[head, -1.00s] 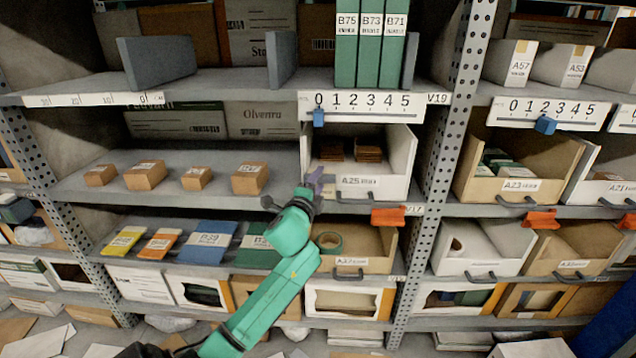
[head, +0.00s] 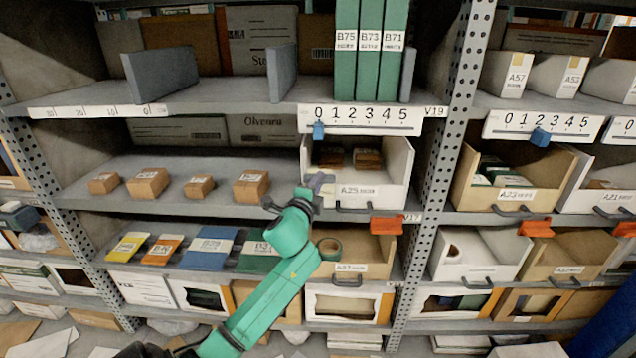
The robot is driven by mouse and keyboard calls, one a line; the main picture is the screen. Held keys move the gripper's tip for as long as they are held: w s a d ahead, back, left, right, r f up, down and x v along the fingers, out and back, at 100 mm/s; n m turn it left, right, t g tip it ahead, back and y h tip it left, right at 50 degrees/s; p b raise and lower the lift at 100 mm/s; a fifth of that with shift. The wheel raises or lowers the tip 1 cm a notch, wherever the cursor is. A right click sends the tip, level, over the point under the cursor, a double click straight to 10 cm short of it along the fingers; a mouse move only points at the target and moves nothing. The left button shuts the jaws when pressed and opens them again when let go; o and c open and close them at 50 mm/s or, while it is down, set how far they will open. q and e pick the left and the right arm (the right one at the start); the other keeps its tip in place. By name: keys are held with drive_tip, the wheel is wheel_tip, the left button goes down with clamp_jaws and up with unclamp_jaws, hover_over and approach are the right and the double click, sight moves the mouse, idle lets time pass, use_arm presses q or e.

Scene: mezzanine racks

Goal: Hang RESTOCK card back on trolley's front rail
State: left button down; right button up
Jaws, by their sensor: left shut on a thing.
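My left gripper (head: 320,183) is at the end of the green arm, at the left front corner of the white bin A25 (head: 378,192). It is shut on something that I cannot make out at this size. I cannot tell whether it touches the bin. No trolley, front rail or card reading RESTOCK can be made out. Orange tags hang at the shelf edges, one below bin A25 (head: 387,226) and one further right (head: 534,229); I read no word on them. My right gripper is not in view.
Metal racks fill the view. Small cardboard boxes (head: 148,182) stand left of the gripper. A perforated upright (head: 451,130) stands to the right. Shelf space behind the boxes is free.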

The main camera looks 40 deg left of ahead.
use_arm(q)
drive_tip(key=shift+r, duration=0.45)
drive_tip(key=s+d+p, duration=0.1)
drive_tip(key=s+d, duration=0.5)
drive_tip(key=s, duration=0.2)
drive_tip(key=shift+p, duration=0.4)
